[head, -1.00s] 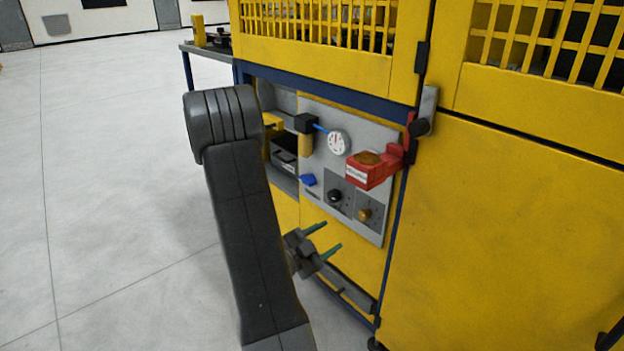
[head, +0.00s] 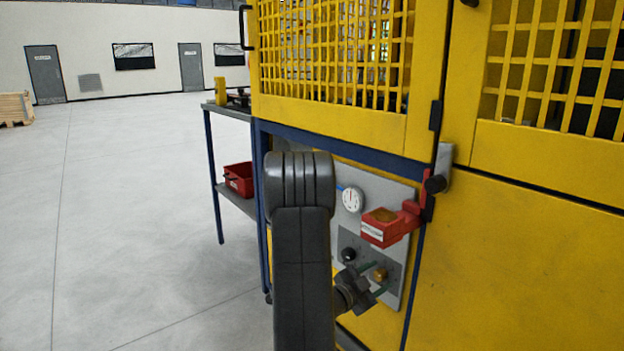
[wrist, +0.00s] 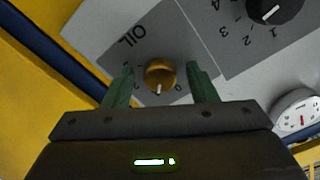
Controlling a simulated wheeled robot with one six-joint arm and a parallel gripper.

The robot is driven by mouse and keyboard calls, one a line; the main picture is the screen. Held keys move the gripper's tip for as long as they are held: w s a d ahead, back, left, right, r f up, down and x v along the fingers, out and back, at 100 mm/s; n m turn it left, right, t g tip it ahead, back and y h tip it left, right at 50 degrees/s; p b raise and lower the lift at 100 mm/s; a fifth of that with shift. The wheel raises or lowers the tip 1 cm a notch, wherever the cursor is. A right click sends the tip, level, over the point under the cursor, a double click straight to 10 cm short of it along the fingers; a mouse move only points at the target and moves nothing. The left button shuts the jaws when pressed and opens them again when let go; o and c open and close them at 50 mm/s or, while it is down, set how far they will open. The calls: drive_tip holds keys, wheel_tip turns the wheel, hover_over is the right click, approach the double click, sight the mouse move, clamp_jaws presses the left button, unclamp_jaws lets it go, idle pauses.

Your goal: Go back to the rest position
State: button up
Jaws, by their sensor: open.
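My gripper (head: 376,279) is at the lower part of the grey control panel (head: 388,196), partly hidden behind my own arm. In the wrist view my gripper (wrist: 160,86) is open, its two green fingers apart. The brass-coloured OIL knob (wrist: 160,76) shows between the fingers, with nothing visibly gripped. I cannot tell how far the fingertips are from the panel. The knob also shows in the head view (head: 379,274), just above the fingers.
A black knob (head: 348,255) and a white gauge (head: 352,199) are on the panel. A red box (head: 381,228) juts out at its right. Yellow cabinet doors (head: 520,240) stand close on the right. The floor (head: 130,220) at left is open.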

drive_tip(key=shift+a, duration=0.1)
drive_tip(key=p+v, duration=0.3)
drive_tip(key=v, duration=1.1)
drive_tip(key=b+x, duration=0.3)
drive_tip(key=x, duration=1.1)
drive_tip(key=shift+s, duration=0.1)
drive_tip(key=shift+r+p, duration=0.25)
drive_tip(key=shift+p, duration=0.25)
drive_tip(key=n+p, duration=0.8)
drive_tip(key=p, duration=0.2)
drive_tip(key=shift+n, duration=0.4)
drive_tip(key=p+v, duration=0.1)
drive_tip(key=v, duration=1)
drive_tip(key=shift+f, duration=0.2)
drive_tip(key=shift+f, duration=0.1)
